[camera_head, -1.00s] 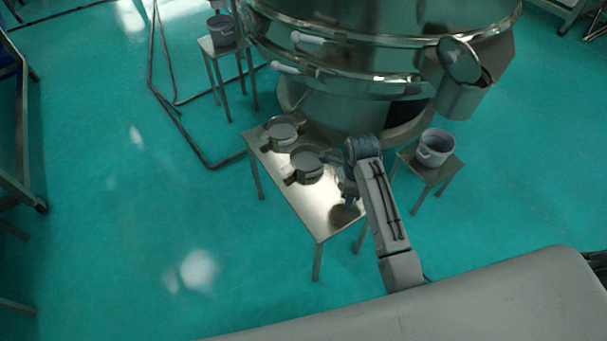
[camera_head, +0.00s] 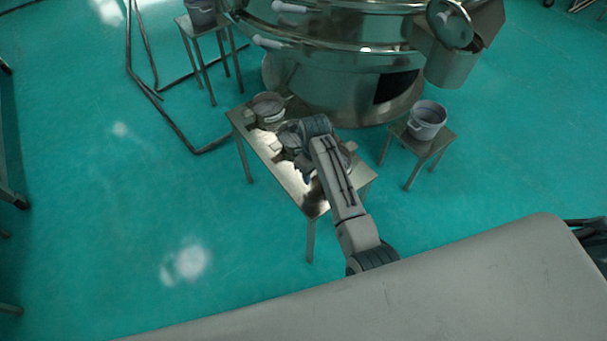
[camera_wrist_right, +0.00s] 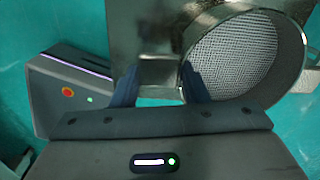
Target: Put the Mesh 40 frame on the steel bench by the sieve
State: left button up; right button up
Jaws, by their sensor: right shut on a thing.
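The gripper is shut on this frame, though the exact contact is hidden. No mesh number is readable. In the head view a round rim (camera_head: 347,158) shows partly behind my right forearm. Another round frame (camera_head: 268,107) sits on the bench's far end, and one (camera_head: 291,138) beside it is partly covered by my wrist. My left gripper is out of view.
The large steel sieve (camera_head: 330,80) stands just behind the bench. A grey bucket (camera_head: 427,120) is on a small stool to the right, and another bucket (camera_head: 201,12) is on a stool at upper left.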

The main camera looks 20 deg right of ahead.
jog(key=shift+w+a+f, duration=0.1)
jog(key=shift+w+a, duration=0.8)
jog(key=shift+a, duration=0.2)
notch_tip(320, 180, down, 3)
jog(key=shift+f, duration=0.3)
jog(key=o, duration=1.1)
jog(key=shift+f, duration=0.1)
jog(key=shift+c, duration=0.2)
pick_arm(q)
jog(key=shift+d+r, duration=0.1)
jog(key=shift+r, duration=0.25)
